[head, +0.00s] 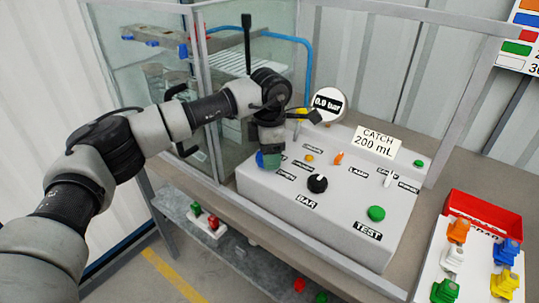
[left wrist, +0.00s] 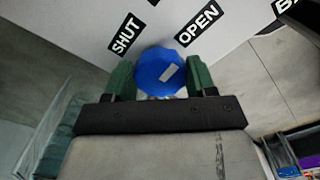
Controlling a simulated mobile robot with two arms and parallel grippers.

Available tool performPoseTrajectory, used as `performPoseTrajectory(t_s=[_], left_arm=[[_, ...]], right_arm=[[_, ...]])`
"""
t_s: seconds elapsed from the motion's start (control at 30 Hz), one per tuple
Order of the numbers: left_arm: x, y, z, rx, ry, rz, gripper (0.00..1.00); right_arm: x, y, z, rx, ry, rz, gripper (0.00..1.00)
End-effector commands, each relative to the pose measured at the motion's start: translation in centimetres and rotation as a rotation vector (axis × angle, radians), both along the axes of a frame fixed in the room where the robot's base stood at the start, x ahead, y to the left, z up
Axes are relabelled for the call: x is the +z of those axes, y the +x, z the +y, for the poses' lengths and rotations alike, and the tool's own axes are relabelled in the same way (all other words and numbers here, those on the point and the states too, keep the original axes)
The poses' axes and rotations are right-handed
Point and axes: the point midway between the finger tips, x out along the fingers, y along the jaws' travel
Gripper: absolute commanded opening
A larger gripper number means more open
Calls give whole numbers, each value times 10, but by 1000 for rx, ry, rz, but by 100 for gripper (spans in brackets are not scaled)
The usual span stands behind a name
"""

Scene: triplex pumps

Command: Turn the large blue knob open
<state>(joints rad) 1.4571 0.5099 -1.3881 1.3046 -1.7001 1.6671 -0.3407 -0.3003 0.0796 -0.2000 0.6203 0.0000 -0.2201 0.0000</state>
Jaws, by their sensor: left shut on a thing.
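The large blue knob (left wrist: 158,66) sits between the two green fingers of my left gripper (left wrist: 160,78) in the left wrist view. The fingers are shut on it from both sides. A short white mark on the knob slants toward the upper right, roughly toward the OPEN label (left wrist: 198,23). The SHUT label (left wrist: 124,33) is at the upper left of the knob. In the head view my left gripper (head: 270,157) reaches down at the left end of the grey panel (head: 336,222) and hides most of the knob (head: 259,158). My right gripper is not in view.
The panel also bears a black knob (head: 317,184), a green TEST button (head: 376,213), small switches and a gauge reading 0.9 bar (head: 328,104). A glass-walled enclosure (head: 222,110) stands behind my left arm. A red tray (head: 484,217) and coloured valve pieces are at right.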

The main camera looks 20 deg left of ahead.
Motion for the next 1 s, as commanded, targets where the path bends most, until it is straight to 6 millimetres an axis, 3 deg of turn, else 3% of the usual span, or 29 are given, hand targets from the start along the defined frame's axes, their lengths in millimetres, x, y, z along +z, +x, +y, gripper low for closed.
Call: performPoseTrajectory(t_s=[0.3,0.83,0.87,1.0], left_arm=[[1,0,0,-119,-2,-4,32],[2,0,0,-143,-1,-4,32],[2,0,0,-143,-1,-4,57],[1,0,0,-142,-1,-4,79]], right_arm=[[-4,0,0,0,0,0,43],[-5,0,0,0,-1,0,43],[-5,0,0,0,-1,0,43],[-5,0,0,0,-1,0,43]])
